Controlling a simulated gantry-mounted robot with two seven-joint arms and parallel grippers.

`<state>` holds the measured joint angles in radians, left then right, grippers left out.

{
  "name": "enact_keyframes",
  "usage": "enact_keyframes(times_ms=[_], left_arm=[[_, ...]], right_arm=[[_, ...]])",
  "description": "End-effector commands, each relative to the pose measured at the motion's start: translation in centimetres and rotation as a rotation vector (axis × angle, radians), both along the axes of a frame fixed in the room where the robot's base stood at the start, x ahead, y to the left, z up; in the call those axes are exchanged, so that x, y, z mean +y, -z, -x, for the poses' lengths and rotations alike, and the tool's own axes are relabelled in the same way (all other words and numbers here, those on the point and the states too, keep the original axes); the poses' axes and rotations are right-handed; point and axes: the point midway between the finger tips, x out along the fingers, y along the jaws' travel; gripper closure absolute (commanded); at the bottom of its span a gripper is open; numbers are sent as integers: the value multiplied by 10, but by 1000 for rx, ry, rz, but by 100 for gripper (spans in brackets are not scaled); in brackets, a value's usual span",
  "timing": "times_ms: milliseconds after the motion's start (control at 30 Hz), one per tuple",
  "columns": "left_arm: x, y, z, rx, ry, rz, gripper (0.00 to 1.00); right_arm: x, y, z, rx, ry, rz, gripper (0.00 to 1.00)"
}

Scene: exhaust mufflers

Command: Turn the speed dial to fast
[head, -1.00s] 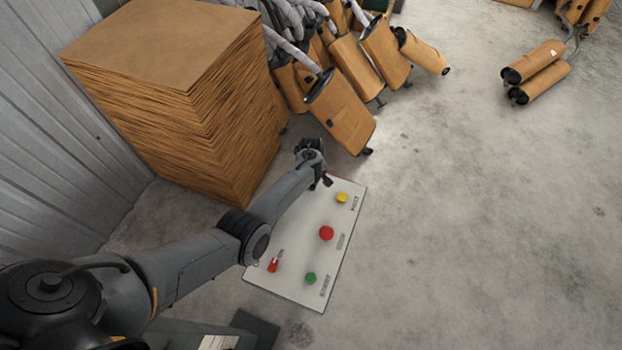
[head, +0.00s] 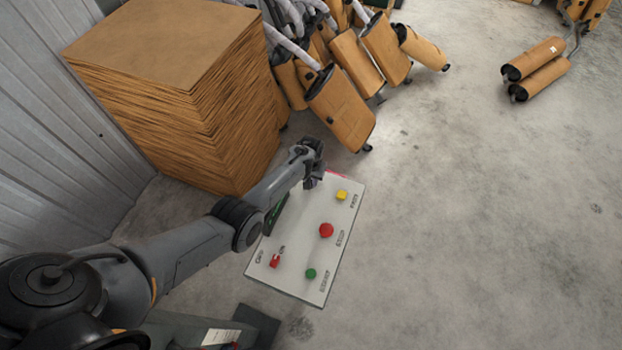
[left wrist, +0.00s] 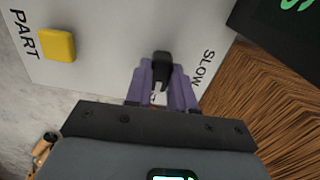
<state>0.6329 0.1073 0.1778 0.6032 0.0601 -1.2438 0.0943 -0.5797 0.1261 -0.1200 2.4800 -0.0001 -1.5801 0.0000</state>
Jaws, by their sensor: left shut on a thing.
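The speed dial (left wrist: 162,58) is a small black knob on the white control panel (head: 300,240), with the word SLOW printed to its right in the left wrist view. My left gripper (left wrist: 161,72) has its purple fingers on either side of the knob and is shut on it. The knob's pointer direction is hard to make out. In the head view my left gripper (head: 312,181) is at the panel's far edge and hides the dial. My right gripper is not in view.
The panel also has a yellow button (head: 342,195), a red button (head: 326,230), a green button (head: 310,274), a red switch (head: 274,261) and a dark display (head: 275,213). A cardboard stack (head: 180,100) and mufflers (head: 342,106) stand behind.

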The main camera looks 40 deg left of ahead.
Motion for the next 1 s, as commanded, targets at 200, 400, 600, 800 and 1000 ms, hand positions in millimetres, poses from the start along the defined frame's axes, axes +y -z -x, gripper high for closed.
enact_keyframes(times_ms=[200,400,600,800,1000], left_arm=[[1,0,-1,-3,49,-2,100],[1,0,-1,-4,61,-1,100],[1,0,-1,-4,61,-1,100],[1,0,-1,-3,60,-1,55],[0,0,0,-2,59,-1,51]], right_arm=[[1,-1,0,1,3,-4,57],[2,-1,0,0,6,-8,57],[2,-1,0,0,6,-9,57],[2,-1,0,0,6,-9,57],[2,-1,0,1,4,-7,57]])
